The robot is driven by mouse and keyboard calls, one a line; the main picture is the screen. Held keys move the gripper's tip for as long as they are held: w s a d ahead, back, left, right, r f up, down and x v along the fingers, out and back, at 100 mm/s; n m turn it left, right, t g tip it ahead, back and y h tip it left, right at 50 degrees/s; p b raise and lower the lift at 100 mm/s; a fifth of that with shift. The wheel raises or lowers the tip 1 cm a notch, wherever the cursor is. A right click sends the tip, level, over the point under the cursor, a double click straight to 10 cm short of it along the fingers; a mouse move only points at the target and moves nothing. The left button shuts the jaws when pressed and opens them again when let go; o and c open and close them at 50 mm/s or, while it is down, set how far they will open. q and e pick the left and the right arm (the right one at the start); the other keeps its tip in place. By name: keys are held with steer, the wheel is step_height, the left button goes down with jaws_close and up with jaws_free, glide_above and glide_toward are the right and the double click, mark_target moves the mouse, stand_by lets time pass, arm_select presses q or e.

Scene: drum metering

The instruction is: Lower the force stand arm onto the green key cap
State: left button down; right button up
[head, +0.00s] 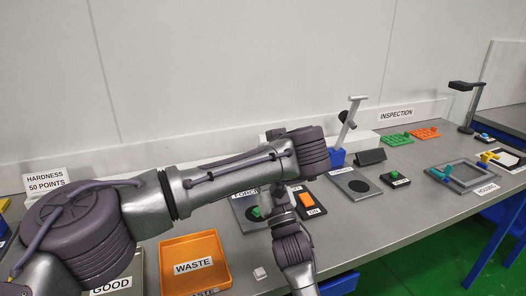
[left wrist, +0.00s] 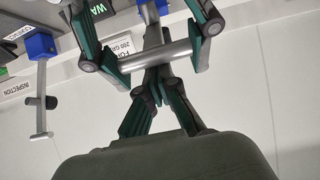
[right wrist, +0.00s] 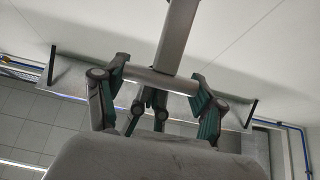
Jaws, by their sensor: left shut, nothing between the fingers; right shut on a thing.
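A green key cap (head: 257,212) sits on the dark disc of the force stand's grey plate (head: 240,207). My arms hide most of this stand and both grippers in the head view. In the right wrist view my right gripper (right wrist: 158,84) is shut on the grey crossbar (right wrist: 165,82) of the stand arm (right wrist: 177,35). In the left wrist view a grey crossbar (left wrist: 155,62) lies across my left gripper (left wrist: 150,55), which is shut without holding it. Whether the stand arm touches the key cap is hidden.
A second stand with a blue block (head: 337,157) and raised arm (head: 351,120) stands to the right. An orange waste tray (head: 194,262) is at the front. A white cube (head: 260,273) lies beside it. Green (head: 397,139) and orange (head: 426,132) trays lie at the back right.

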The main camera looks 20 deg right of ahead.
arm_select(q)
steer(key=shift+s+d+f, duration=0.1)
steer(key=shift+s+f, duration=0.55)
steer(key=shift+f, duration=0.15)
arm_select(e)
steer(key=shift+r, duration=0.15)
steer(key=o, duration=1.7)
arm_select(q)
steer(key=shift+w+r, duration=0.1)
steer(key=shift+w, duration=0.05)
